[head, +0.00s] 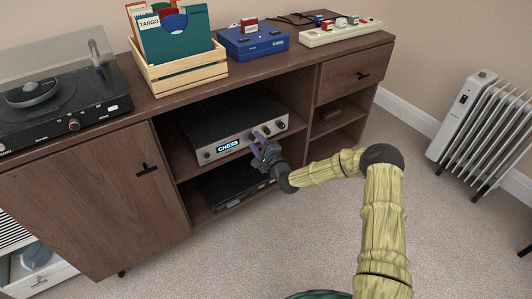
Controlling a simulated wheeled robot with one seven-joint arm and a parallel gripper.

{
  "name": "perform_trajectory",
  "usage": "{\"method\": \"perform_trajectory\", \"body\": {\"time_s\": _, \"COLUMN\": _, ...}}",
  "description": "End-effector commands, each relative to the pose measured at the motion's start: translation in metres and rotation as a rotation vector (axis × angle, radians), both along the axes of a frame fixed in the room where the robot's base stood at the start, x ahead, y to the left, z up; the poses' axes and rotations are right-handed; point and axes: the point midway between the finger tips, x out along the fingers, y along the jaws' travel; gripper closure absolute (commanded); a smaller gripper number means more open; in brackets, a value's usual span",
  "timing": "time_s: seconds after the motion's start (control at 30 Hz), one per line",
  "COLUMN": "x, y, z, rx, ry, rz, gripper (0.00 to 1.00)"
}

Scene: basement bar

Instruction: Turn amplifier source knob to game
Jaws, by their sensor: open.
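The amplifier (240,112) is a dark box with a silver front, on the upper shelf of the cabinet's open middle bay. A lit blue display (228,145) on its front appears to read CHESS. A dark knob (282,124) shows near the front's right end, and a small control (207,155) near its left end. My gripper (262,142) is open in front of the right half of the front panel, left of the dark knob. It covers part of the panel there. I cannot tell whether it touches anything. Source markings are too small to read.
A dark flat device (228,183) lies on the shelf below. The cabinet top holds a turntable (60,95), a wooden record crate (180,76), a blue console (252,41) and a cream console (338,31). A radiator (485,130) stands right. Carpet is clear in front.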

Motion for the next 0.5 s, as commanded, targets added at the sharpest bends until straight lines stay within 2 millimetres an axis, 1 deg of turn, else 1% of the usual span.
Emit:
{"method": "perform_trajectory", "body": {"time_s": 0.17, "x": -0.015, "y": -0.010, "z": 0.001, "rx": 0.000, "ry": 0.004, "rz": 0.000, "gripper": 0.58}}
{"method": "perform_trajectory", "body": {"time_s": 0.27, "x": -0.030, "y": -0.020, "z": 0.000, "rx": 0.000, "ry": 0.004, "rz": -0.002, "gripper": 0.58}}
{"method": "perform_trajectory", "body": {"time_s": 0.5, "x": -0.070, "y": -0.047, "z": -0.001, "rx": 0.001, "ry": 0.006, "rz": -0.003, "gripper": 0.58}}
